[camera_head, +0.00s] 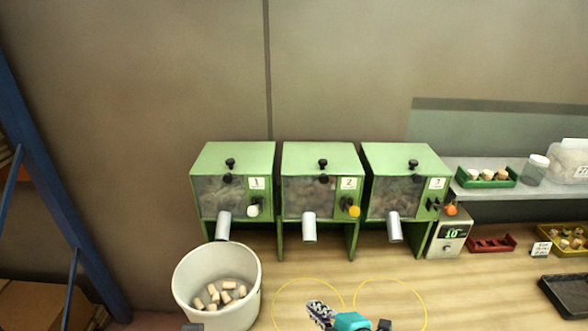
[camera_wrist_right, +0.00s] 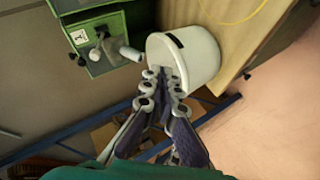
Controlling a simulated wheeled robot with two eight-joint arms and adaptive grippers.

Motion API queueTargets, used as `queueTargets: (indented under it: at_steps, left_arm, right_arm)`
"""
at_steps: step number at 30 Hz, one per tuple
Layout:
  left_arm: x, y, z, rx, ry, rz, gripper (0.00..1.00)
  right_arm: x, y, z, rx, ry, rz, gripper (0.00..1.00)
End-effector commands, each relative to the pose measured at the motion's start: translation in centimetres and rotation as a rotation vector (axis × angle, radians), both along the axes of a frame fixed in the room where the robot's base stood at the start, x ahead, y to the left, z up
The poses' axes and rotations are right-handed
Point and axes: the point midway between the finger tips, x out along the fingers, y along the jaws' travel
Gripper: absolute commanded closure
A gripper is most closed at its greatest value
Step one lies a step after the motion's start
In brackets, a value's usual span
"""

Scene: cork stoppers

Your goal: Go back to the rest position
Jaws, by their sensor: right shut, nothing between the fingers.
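My right gripper (camera_head: 320,312) shows at the bottom middle of the head view, right of the white bucket (camera_head: 190,287). Its dark patterned fingers are shut and hold nothing. In the right wrist view the closed fingers (camera_wrist_right: 165,82) point toward the bucket (camera_wrist_right: 203,57) and overlap its near side in the picture. Several corks (camera_head: 227,292) lie in the bucket. My left gripper does not show in either view.
Three green dispensers (camera_head: 232,157) (camera_head: 322,157) (camera_head: 405,157) with spouts stand on the wooden counter (camera_head: 310,262). Yellow rings mark the counter before them. A scale (camera_head: 447,240), red tray (camera_head: 491,244) and black tray (camera_head: 567,295) are at right. A blue frame (camera_head: 50,180) stands at left.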

Motion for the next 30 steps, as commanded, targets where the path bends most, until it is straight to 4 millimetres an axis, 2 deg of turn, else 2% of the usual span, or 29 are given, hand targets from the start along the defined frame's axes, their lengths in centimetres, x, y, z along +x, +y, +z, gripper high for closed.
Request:
queueTargets:
  at_steps: [11, 14, 18, 21, 25, 30]
  left_arm:
    - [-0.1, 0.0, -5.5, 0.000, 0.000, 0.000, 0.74]
    - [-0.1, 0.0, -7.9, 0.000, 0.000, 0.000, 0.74]
    - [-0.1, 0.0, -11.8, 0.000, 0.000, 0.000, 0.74]
    - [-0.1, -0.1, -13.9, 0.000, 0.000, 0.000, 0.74]
    - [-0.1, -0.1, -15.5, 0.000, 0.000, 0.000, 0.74]
    - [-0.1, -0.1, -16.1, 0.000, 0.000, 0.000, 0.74]
  right_arm:
    - [-1.2, -3.0, -6.7, 0.210, 0.264, -0.280, 1.00]
    - [-1.9, -4.6, -9.6, 0.306, 0.370, -0.433, 1.00]
    - [-3.3, -7.8, -14.1, 0.471, 0.516, -0.729, 1.00]
    - [-4.3, -9.9, -16.3, 0.581, 0.579, -0.932, 1.00]
    - [-5.4, -11.9, -17.9, 0.686, 0.615, -1.128, 1.00]
    - [-6.0, -13.0, -18.4, 0.750, 0.624, -1.241, 1.00]
